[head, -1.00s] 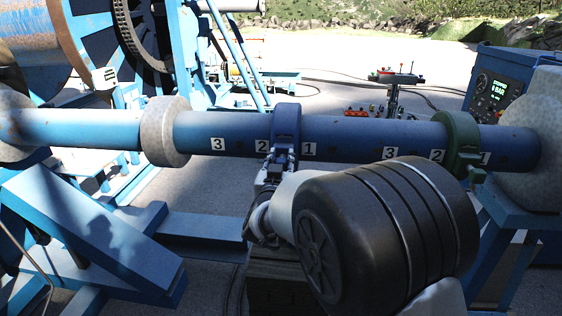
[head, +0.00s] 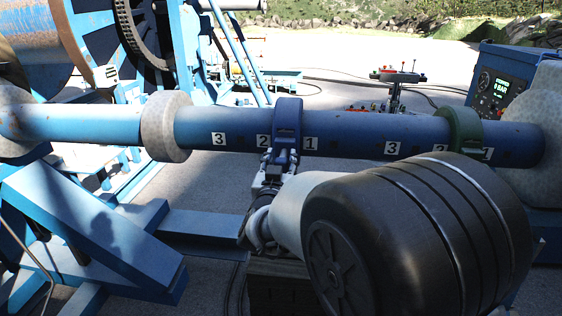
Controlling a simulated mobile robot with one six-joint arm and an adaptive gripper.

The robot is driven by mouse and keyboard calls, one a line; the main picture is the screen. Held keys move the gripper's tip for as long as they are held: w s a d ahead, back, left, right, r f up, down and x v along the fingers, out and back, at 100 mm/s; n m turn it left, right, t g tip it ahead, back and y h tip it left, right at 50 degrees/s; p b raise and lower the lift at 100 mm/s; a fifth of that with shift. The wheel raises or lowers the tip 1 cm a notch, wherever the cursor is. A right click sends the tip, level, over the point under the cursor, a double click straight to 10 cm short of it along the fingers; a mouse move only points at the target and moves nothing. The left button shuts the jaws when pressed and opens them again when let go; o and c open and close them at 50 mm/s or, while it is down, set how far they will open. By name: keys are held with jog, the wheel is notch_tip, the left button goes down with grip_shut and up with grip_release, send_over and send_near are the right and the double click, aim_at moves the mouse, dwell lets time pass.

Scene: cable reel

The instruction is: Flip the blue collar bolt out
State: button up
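The blue collar (head: 288,122) is a dark blue ring around the blue shaft (head: 345,135), between the labels 2 and 1. My gripper (head: 280,162) is at the front underside of the blue collar, with its fingers pointing up at it. The collar's bolt is too small to make out there, and the fingers cover that spot. I cannot tell whether the fingers are open or shut, or whether they touch the bolt.
A green collar (head: 460,128) sits on the shaft at the right, partly hidden by my arm. A pale grey ring (head: 165,127) is on the shaft at the left. A blue frame (head: 95,225) stands at the lower left, and a control box (head: 500,85) at the right.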

jog(key=shift+o, duration=1.1)
jog(key=shift+w, duration=0.15)
jog(key=s, duration=1.2)
jog(key=shift+a, duration=0.15)
